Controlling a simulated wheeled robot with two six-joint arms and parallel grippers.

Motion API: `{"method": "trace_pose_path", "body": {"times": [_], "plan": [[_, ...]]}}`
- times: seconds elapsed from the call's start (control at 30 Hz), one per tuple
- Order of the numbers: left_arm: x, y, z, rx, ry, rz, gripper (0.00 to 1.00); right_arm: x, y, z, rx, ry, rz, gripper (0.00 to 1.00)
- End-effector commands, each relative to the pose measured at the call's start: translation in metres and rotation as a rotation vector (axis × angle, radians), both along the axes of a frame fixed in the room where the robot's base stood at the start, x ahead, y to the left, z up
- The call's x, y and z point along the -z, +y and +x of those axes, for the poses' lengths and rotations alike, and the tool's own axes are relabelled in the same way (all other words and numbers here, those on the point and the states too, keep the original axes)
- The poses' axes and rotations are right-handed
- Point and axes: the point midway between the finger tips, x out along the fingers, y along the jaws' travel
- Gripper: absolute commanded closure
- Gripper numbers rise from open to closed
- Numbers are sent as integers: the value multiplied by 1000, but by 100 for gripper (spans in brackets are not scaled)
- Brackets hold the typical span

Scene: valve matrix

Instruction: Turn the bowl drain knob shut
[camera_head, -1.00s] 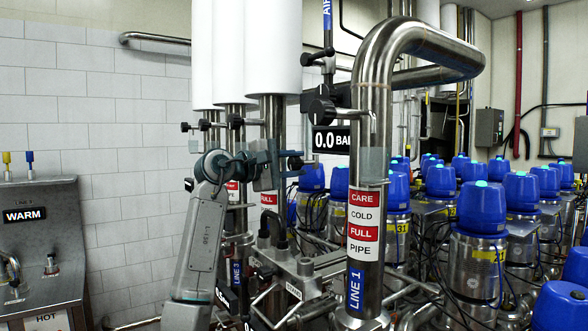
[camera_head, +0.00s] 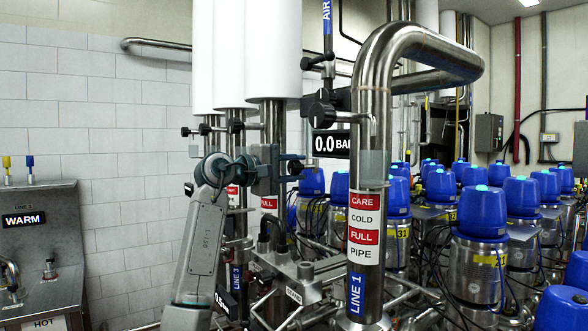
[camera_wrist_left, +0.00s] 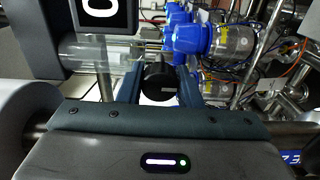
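My left gripper (camera_head: 292,168) reaches in from the left in front of the white-topped cylinders. Its fingers are spread apart, with a small black knob (camera_head: 295,167) at their tips. In the left wrist view the round black knob (camera_wrist_left: 158,83) sits between the two dark fingers of the left gripper (camera_wrist_left: 160,80). I cannot tell whether the fingers touch it. No label shows which knob is the bowl drain. My right gripper is not in view.
A steel pipe (camera_head: 370,130) marked LINE 1 rises right of the gripper, with a larger black knob (camera_head: 319,108) and a 0.0 BAR display (camera_head: 330,143) close above. Blue-capped valves (camera_head: 482,208) crowd the right. A WARM panel (camera_head: 40,240) stands at left.

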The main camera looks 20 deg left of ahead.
Motion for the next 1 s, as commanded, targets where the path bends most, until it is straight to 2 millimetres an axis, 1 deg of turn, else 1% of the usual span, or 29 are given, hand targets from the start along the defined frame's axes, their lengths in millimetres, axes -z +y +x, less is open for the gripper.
{"method": "trace_pose_path", "body": {"times": [0.03,0.1,0.37,0.47,0.57,0.8,0.9,1.0], "plan": [[1,0,0,0,2,0,58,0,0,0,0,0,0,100],[1,0,0,0,1,0,48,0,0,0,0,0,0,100],[0,0,0,-1,1,-1,48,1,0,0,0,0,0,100],[2,5,-5,-2,-1,0,48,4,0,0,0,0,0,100],[4,13,-16,-3,-1,0,48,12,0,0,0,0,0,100],[4,44,-55,-4,-3,2,48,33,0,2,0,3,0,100],[4,54,-68,-3,-2,1,48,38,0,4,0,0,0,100],[2,62,-78,-3,-1,0,48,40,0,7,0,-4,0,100]]}}
